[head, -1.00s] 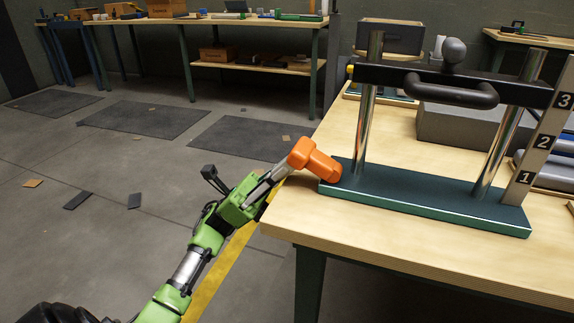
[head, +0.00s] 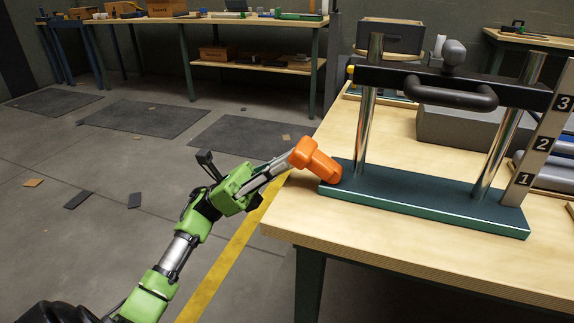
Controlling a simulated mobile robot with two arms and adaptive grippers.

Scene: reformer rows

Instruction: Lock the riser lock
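The riser stands on the wooden table, with a black crossbar (head: 455,82) on two chrome posts above a dark teal base plate (head: 430,198). An orange T-shaped handle (head: 320,163), which looks like the riser lock, sits at the base's left end and sticks out over the table's edge. My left gripper (head: 284,160) reaches it from the lower left. Its pale fingers meet or lie very close to the handle's outer end. Their tips are hidden by the handle, so I cannot tell whether they grip it. My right gripper is not in view.
A numbered scale (head: 545,137) stands at the riser's right end. A grey block (head: 460,128) lies behind the riser on the wooden table (head: 390,243). The floor left of the table is mostly open, with dark mats and small scraps. A workbench (head: 150,20) stands far back.

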